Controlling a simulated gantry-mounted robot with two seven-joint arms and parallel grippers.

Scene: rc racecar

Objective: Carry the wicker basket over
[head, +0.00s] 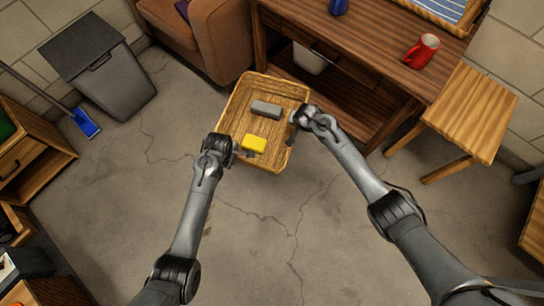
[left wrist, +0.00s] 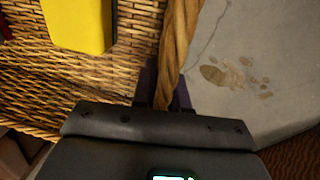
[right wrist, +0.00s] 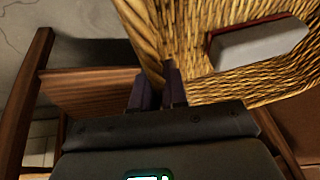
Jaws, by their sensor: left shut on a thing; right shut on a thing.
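The wicker basket (head: 236,107) is tan and woven, and hangs between my two grippers in the middle of the head view. Inside it lie a grey block-like thing (head: 266,109) and a yellow thing (head: 255,144). My left gripper (head: 233,150) is shut on the basket's near left rim; in the left wrist view the rim (left wrist: 180,45) runs between the fingers. My right gripper (head: 294,121) is shut on the right rim, which shows in the right wrist view (right wrist: 150,40). The fingertips are partly hidden. I cannot tell the basket's exact height above the floor.
A wooden desk (head: 345,45) with a red mug (head: 421,51) stands behind and right of the basket. A wooden stool (head: 468,112) is at right. A brown armchair (head: 195,35), grey bin (head: 95,65) and blue broom (head: 84,122) are at back left. The near concrete floor (head: 260,220) is clear.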

